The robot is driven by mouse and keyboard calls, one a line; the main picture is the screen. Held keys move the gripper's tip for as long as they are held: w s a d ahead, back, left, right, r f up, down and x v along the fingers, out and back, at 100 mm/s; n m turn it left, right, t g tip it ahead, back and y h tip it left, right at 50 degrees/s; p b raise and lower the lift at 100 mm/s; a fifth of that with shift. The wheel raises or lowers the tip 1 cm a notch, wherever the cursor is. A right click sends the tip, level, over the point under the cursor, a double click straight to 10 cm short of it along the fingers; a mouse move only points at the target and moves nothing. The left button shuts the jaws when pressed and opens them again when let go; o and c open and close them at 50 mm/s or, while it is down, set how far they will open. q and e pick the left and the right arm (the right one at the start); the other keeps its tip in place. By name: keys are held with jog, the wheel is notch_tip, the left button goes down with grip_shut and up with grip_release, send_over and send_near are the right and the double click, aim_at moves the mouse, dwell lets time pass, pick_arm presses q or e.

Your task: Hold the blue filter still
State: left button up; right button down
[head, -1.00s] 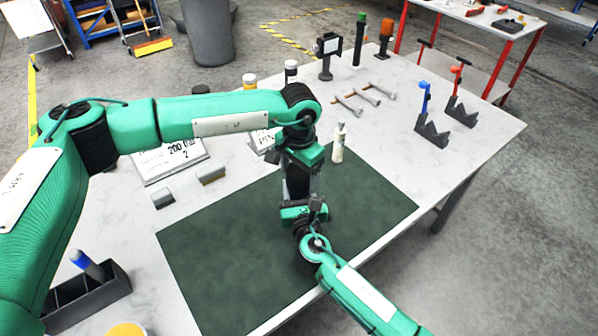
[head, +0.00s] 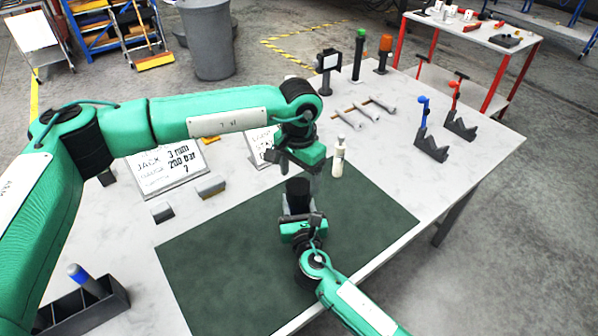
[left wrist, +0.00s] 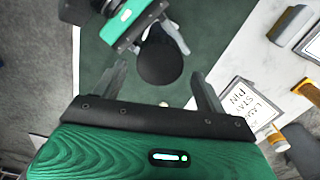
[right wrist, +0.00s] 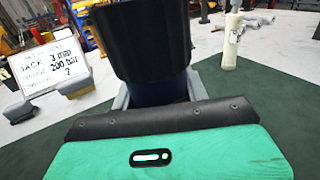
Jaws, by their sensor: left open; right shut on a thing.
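The filter, with a wide black top (right wrist: 150,40) and a dark blue lower part (right wrist: 158,92), stands upright in my right gripper (right wrist: 158,98). In the head view its black top (head: 298,190) shows above the right gripper (head: 300,214), over the green mat (head: 220,270). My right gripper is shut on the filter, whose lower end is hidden. My left gripper (head: 306,172) is just above the filter, pointing down and open. In the left wrist view its fingers (left wrist: 160,84) appear on either side of the round black top (left wrist: 160,62); I cannot tell contact.
A white bottle (head: 339,158) stands at the mat's back edge. Sign boards (head: 168,166) and small grey blocks (head: 211,187) are on the left. A dark tray (head: 85,308) holds a blue-topped item. Rods (head: 365,108) and notched stands (head: 432,146) sit at the back right.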

pick_arm(q)
jog(key=n, duration=0.3)
jog(key=shift+r+n, duration=0.15)
jog(key=shift+n, duration=0.25)
jog(key=n, duration=0.4)
jog(key=shift+r+n, duration=0.2)
jog(key=shift+n, duration=0.1)
jog(key=n, duration=0.4)
jog(key=shift+r+n, duration=0.2)
jog(key=shift+n, duration=0.2)
jog(key=n, duration=0.4)
jog(key=shift+r+n, duration=0.2)
jog(key=shift+n, duration=0.1)
jog(key=n, duration=0.3)
jog(key=shift+r, duration=0.15)
jog(key=n, duration=0.4)
jog(key=shift+r+n, duration=0.15)
jog(key=shift+n, duration=0.25)
jog(key=n, duration=0.4)
jog(key=shift+r, duration=0.2)
jog(key=n, duration=0.4)
jog(key=shift+r, duration=0.15)
